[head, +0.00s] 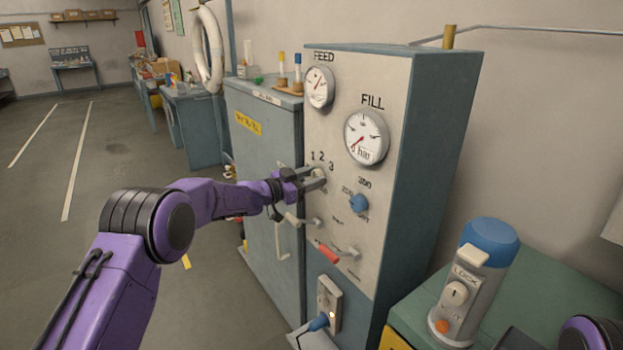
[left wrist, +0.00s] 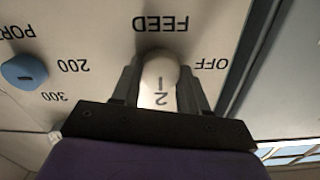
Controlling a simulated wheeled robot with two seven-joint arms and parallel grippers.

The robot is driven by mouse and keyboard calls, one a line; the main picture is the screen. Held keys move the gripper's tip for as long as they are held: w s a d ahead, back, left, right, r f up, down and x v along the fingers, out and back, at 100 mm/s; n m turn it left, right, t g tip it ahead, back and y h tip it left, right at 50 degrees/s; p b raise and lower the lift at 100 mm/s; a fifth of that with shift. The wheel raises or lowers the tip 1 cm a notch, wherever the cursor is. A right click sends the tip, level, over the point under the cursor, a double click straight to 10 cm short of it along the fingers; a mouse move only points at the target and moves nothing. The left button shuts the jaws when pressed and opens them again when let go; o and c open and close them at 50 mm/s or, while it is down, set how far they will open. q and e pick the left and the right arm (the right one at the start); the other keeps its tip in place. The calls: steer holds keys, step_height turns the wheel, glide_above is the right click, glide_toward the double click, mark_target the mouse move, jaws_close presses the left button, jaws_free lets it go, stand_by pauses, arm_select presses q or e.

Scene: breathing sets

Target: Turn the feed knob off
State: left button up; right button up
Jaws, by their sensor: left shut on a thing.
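The control panel (head: 392,95) stands upright in front of me. The cream feed knob (left wrist: 158,72) is between the fingers of my left gripper (left wrist: 160,88) in the left wrist view. That gripper (head: 317,178) is shut on the knob at the panel, below the printed 1, 2, 3. The wrist view shows the panel upside down, with FEED beside the knob and OFF to the picture's right. Digits show on or by the knob; I cannot tell where its pointer stands. In the head view the fingers hide much of the knob. My right gripper is not in view.
A blue knob (head: 358,203) is to the lower right, with a red lever (head: 328,251) below. The FEED gauge (head: 319,87) and FILL gauge (head: 366,137) are above. A blue-topped cylinder (head: 472,285) stands at the right. The floor at left is clear.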

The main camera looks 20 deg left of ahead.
arm_select(q)
steer(key=shift+r+n+p, duration=0.15)
steer(key=shift+n+p, duration=0.35)
steer(key=shift+p, duration=0.15)
steer(key=shift+n+p, duration=1.05)
steer(key=shift+n, duration=0.05)
steer(key=n+p, duration=0.2)
steer(key=n, duration=0.2)
steer(key=shift+n+p, duration=0.3)
steer(key=shift+p, duration=0.05)
steer(key=n+p, duration=0.1)
steer(key=n, duration=0.4)
steer(key=shift+a+f+p, duration=0.1)
steer(key=shift+f+p, duration=0.1)
steer(key=shift+p, duration=0.2)
steer(key=shift+f+n+p, duration=0.15)
steer(key=shift+n+p, duration=0.25)
steer(key=shift+n, duration=2.1)
